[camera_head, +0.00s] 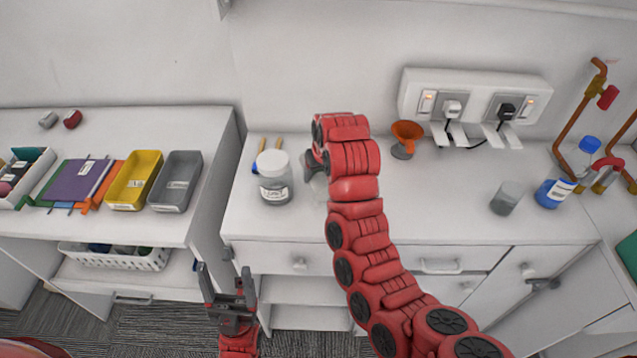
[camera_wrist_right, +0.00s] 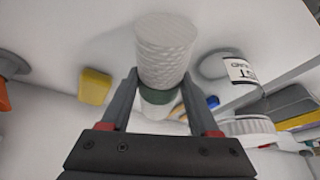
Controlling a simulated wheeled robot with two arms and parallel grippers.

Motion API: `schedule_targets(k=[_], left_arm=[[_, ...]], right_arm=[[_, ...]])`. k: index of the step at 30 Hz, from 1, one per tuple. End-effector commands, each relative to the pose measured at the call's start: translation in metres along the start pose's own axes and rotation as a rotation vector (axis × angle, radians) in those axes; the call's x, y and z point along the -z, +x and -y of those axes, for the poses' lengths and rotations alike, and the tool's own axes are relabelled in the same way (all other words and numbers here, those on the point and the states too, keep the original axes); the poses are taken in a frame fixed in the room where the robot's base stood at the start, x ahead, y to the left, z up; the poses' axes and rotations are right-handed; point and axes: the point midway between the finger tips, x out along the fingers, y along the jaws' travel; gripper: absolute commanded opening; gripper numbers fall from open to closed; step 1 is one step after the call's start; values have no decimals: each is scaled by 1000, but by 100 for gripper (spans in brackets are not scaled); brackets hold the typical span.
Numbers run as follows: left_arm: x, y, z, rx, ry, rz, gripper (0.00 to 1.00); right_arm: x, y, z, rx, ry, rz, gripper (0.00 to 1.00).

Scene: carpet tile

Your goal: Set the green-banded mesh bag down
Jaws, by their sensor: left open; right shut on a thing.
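The mesh bag (camera_wrist_right: 165,50) is white and textured, with a dark green band (camera_wrist_right: 160,101). In the right wrist view it stands between the two fingers of my right gripper (camera_wrist_right: 160,105), which is shut on it around the band. In the head view the right gripper (camera_head: 313,168) is over the middle counter. Only a pale bit of the bag (camera_head: 319,187) shows there, the rest hidden by my red arm. I cannot tell whether the bag touches the counter. My left gripper (camera_head: 230,287) is open and empty, low in front of the counter's drawers.
A white-lidded jar (camera_head: 274,178) stands just left of the right gripper. The counter (camera_head: 440,205) is clear between funnel and cup.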

Motion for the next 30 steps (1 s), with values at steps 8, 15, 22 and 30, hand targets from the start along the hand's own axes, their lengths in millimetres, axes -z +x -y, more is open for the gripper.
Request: schedule_targets(k=[8, 15, 22, 30], left_arm=[[1, 7, 0, 0, 0, 0, 72], [5, 31, 2, 0, 0, 0, 72], [5, 28, 1, 0, 0, 0, 72], [4, 26, 1, 0, 0, 0, 72]], right_arm=[[13, 3, -4, 1, 0, -3, 7], [1, 30, -4, 4, 2, 3, 7], [0, 37, -4, 2, 0, -5, 7], [-1, 39, -4, 2, 0, -5, 80]])
